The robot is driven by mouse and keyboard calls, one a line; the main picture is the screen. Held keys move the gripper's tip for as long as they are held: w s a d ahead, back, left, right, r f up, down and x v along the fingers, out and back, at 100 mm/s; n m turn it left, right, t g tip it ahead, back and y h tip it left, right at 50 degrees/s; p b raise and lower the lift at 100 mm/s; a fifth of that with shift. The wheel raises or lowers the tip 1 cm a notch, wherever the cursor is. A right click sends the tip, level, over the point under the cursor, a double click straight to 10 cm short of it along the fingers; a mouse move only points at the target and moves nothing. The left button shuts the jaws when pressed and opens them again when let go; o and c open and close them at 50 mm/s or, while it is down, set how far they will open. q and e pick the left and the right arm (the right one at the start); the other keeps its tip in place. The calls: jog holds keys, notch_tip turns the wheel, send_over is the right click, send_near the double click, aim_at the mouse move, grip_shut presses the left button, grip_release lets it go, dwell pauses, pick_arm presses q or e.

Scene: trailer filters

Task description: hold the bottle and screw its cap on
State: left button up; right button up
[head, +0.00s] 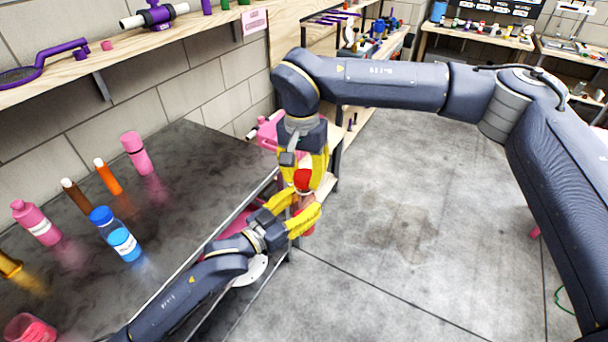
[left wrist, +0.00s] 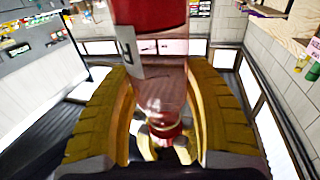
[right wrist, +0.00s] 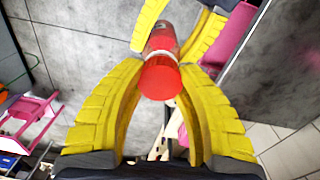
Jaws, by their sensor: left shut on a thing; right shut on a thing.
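The bottle (head: 305,208) is reddish and see-through, held in the air off the bench's right edge. My left gripper (head: 298,214) is shut around its body; the left wrist view shows the clear bottle (left wrist: 158,88) between the yellow fingers, with a red part above. The red cap (head: 303,180) is at the bottle's top, and my right gripper (head: 309,181) is shut on it from above. In the right wrist view the cap (right wrist: 160,80) is between the fingertips, in line with the bottle (right wrist: 162,38). I cannot tell how far it is seated.
The dark bench (head: 185,185) on the left holds a blue bottle (head: 122,240), pink bottles (head: 136,153), an orange tube (head: 108,178) and a brown one. A wooden shelf (head: 120,52) runs above. The concrete floor (head: 400,230) to the right is mostly clear.

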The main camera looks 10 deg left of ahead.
jog(key=shift+f, duration=0.6)
